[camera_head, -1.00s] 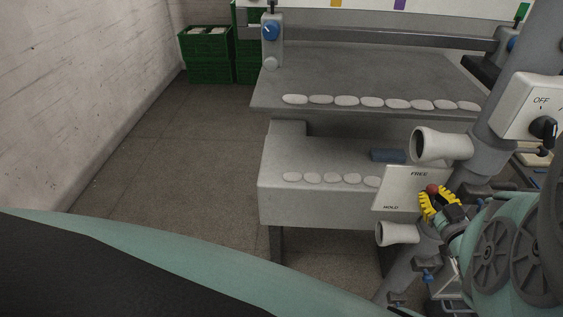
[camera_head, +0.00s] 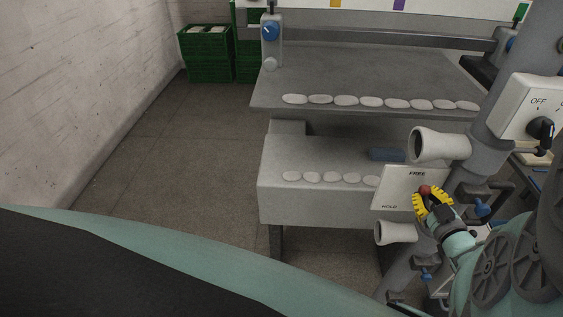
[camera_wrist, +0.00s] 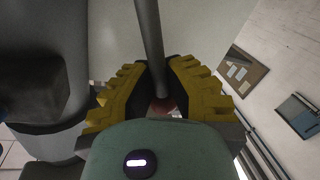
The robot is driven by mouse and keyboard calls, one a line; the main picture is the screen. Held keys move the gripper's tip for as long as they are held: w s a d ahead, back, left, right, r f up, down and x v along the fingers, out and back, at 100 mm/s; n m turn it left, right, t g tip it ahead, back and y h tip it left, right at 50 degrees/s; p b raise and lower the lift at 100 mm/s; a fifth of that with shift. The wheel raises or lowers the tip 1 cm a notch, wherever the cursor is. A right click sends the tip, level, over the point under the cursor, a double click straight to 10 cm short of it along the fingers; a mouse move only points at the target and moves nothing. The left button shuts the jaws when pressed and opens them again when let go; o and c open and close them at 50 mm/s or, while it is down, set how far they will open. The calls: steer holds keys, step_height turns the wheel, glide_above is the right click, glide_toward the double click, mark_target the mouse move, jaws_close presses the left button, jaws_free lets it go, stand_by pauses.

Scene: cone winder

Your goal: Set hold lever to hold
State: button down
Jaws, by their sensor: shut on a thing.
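The hold lever shows as a red knob (camera_head: 424,190) in front of a white plate (camera_head: 398,187) marked FREE at the top and HOLD at the bottom. The knob is nearer the FREE end. My gripper (camera_head: 427,195) has its yellow fingers around the knob. In the wrist view the red knob (camera_wrist: 163,105) sits between the yellow fingertips (camera_wrist: 162,92), and the lever's grey rod (camera_wrist: 149,45) runs up from it. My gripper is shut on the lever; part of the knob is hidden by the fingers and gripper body.
A white cone (camera_head: 440,145) sticks out above the plate and another cone (camera_head: 397,232) below it. A white OFF switch box (camera_head: 530,105) is at the right. Grey shelves (camera_head: 350,80) with white pieces stand behind. The floor at left is clear; green crates (camera_head: 207,55) stand at the back.

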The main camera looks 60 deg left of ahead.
steer(key=shift+s+a+n, duration=0.15)
steer(key=shift+n, duration=0.25)
steer(key=shift+s+a+f+n+b, duration=0.45)
steer(key=shift+s+f+n, duration=0.1)
steer(key=shift+n, duration=0.25)
steer(key=f+n+b, duration=0.1)
steer(key=b, duration=0.1)
steer(key=s+a+f+n+h+b, duration=0.1)
steer(key=n, duration=0.1)
steer(key=shift+s+a+f+b, duration=0.1)
steer(key=shift+s+f+b, duration=0.2)
steer(key=shift+f+b, duration=0.05)
steer(key=b, duration=0.1)
steer(key=f+n+b, duration=0.2)
steer(key=shift+s+a+t+h, duration=0.3)
steer(key=shift+s+h, duration=0.05)
steer(key=shift+h, duration=0.05)
steer(key=f+n+b, duration=0.1)
steer(key=n+b, duration=0.1)
steer(key=b, duration=0.1)
steer(key=shift+s+f+h, duration=0.1)
steer(key=shift+f+h, duration=0.15)
steer(key=shift+h, duration=0.05)
steer(key=shift+f+n+t+b, duration=0.45)
steer(key=shift+n+b, duration=0.35)
steer(key=shift+b, duration=0.3)
steer(key=c, duration=1.3)
jaws_free()
